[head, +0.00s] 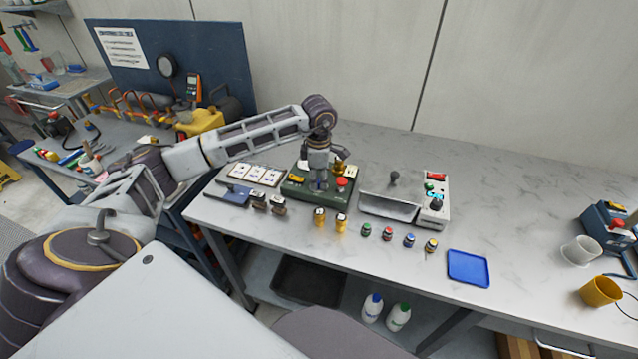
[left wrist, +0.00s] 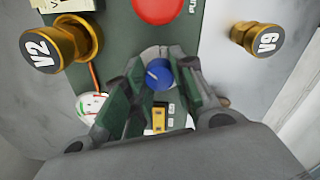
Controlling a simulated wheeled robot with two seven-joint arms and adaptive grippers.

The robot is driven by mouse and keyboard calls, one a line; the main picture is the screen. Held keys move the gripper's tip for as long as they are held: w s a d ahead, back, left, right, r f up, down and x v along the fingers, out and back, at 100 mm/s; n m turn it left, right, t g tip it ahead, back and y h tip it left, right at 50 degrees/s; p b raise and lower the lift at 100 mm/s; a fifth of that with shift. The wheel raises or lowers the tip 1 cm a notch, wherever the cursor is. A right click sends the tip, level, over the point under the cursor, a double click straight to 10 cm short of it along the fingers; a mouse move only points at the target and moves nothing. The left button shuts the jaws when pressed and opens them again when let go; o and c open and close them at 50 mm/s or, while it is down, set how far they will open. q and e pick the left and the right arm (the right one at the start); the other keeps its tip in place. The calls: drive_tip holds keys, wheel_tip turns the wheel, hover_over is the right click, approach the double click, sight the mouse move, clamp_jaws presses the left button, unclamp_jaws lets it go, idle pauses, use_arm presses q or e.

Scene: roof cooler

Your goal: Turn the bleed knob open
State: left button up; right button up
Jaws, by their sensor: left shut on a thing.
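A green control box (head: 330,199) stands on the grey-white bench top, with a red push button (head: 341,182) at its right; the button also shows at the top of the left wrist view (left wrist: 158,8). My left gripper (head: 318,185) reaches down over the box. In the left wrist view my left gripper (left wrist: 160,82) has its fingers on either side of a round blue knob (left wrist: 158,73) with a pale pointer line, and is shut on it. The knob's label is not visible. Nothing of my right gripper shows.
Brass valves marked V2 (left wrist: 68,40) and V9 (left wrist: 257,38) flank the knob, with a gauge (left wrist: 90,104) and yellow switch (left wrist: 159,118) nearby. A grey box with buttons (head: 433,207) stands right of the control box.

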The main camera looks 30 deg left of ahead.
use_arm(q)
drive_tip(key=shift+m+b, duration=0.65)
drive_tip(key=shift+m, duration=0.55)
drive_tip(key=shift+m+b, duration=0.35)
drive_tip(key=shift+m, duration=0.35)
drive_tip(key=m+b, duration=0.1)
drive_tip(key=m, duration=0.2)
drive_tip(key=shift+a+r+m+b, duration=0.1)
drive_tip(key=shift+m+b, duration=0.6)
drive_tip(key=shift+m, duration=0.8)
use_arm(e)
drive_tip(key=w+a+f, duration=0.1)
drive_tip(key=w+a, duration=0.1)
drive_tip(key=w, duration=0.4)
drive_tip(key=shift+w+f+t, duration=0.3)
drive_tip(key=shift+w+f, duration=0.05)
use_arm(q)
drive_tip(key=o, duration=1.1)
drive_tip(key=shift+c, duration=0.2)
use_arm(e)
drive_tip(key=shift+s+a, duration=0.1)
drive_tip(key=shift+s, duration=0.1)
use_arm(q)
wheel_tip(320, 180, up, 12)
drive_tip(key=shift+s, duration=0.25)
use_arm(e)
drive_tip(key=shift+w, duration=0.1)
